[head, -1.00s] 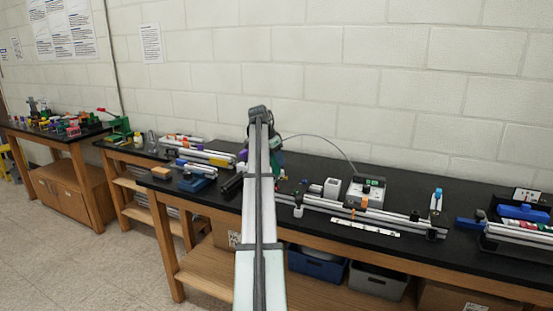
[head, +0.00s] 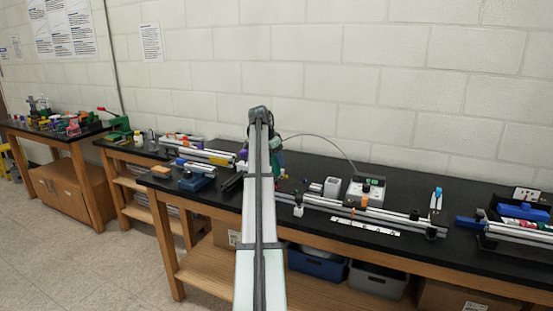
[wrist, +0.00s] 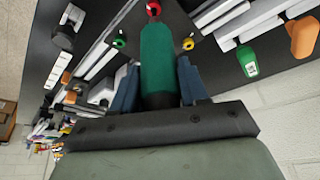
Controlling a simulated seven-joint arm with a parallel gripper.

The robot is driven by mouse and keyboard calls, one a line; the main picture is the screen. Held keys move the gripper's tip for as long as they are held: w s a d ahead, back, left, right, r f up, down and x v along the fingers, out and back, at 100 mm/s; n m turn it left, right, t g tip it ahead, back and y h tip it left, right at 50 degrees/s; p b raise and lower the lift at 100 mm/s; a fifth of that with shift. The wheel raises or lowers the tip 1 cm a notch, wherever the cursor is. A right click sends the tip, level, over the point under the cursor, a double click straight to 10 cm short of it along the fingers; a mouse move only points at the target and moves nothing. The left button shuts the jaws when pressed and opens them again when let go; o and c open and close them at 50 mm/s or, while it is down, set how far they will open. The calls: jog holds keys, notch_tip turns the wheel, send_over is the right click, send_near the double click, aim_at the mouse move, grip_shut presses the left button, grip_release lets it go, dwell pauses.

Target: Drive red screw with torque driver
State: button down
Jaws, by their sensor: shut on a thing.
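My gripper (wrist: 158,85) is shut on the torque driver (wrist: 157,62), a thick green cylinder, with a blue finger on each side. The driver points toward the top of the wrist view, where its far end meets or lies in line with the red screw (wrist: 153,8). I cannot tell whether the tip is seated in the screw. A green screw (wrist: 119,40) and a yellow screw (wrist: 188,43) sit on either side. In the head view the green driver (head: 278,160) shows partly beside my arm, which hides the gripper and the red screw.
Aluminium extrusion rails (head: 330,206) run along the black bench. A green bottle (wrist: 247,60) and an orange object (wrist: 302,36) lie at the right of the wrist view.

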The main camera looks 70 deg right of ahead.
jog(key=shift+f, duration=0.55)
dwell(1.4)
jog(key=shift+r, duration=0.2)
jog(key=shift+r, duration=1.5)
jog(key=shift+r, duration=1.45)
